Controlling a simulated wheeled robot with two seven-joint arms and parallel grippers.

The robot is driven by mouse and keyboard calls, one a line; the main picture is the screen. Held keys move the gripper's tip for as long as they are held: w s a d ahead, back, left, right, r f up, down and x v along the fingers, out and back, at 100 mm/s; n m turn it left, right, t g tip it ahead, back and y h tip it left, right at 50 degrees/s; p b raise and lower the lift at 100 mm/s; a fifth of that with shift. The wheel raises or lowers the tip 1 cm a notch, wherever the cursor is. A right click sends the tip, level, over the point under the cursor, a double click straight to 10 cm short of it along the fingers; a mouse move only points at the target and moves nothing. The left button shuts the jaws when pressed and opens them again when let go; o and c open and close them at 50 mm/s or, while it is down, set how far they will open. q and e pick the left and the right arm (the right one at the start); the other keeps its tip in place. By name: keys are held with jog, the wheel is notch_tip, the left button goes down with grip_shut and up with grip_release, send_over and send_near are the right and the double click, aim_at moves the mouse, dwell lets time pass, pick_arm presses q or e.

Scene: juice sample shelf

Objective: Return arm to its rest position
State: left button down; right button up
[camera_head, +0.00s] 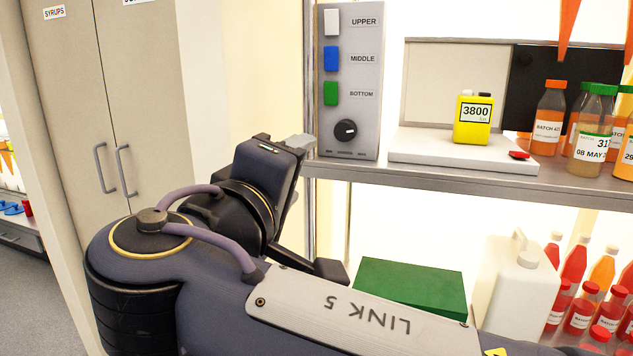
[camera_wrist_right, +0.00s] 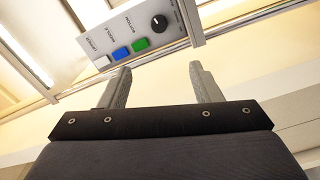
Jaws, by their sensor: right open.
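My right arm (camera_head: 330,305) reaches across the lower part of the head view, with its wrist bent up at the left. My right gripper (camera_head: 297,143) is just left of the shelf's upper board, below and left of the control panel (camera_head: 349,133). In the right wrist view, the two grey fingers of the gripper (camera_wrist_right: 161,85) stand wide apart with nothing between them. The panel, with its white, blue and green buttons and black knob, shows beyond the fingertips (camera_wrist_right: 157,50). My left gripper is not in view.
The upper shelf (camera_head: 440,180) holds a white scale (camera_head: 420,150), a yellow 3800 device (camera_head: 473,120) and juice bottles (camera_head: 549,122). Below are a green box (camera_head: 412,285), a white jug (camera_head: 517,290) and red bottles. A beige cabinet (camera_head: 90,90) stands at left.

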jog(key=w+d+f+g, duration=0.4)
jog(key=d+f+g, duration=0.1)
jog(key=d+f, duration=0.6)
jog(key=s+d+f+m+g+y, duration=0.2)
jog(key=s+d+f+m+g, duration=0.15)
jog(key=d+f, duration=0.8)
jog(key=s+d+f+m+g+y, duration=0.1)
jog(key=s+f+m+g+y, duration=0.2)
jog(key=s+f+m+y, duration=0.9)
jog(key=s+r+n+h+p, duration=0.3)
jog(key=s+r+h+p, duration=0.1)
jog(key=r+p, duration=0.8)
jog(key=p, duration=0.3)
jog(key=shift+s+h, duration=0.3)
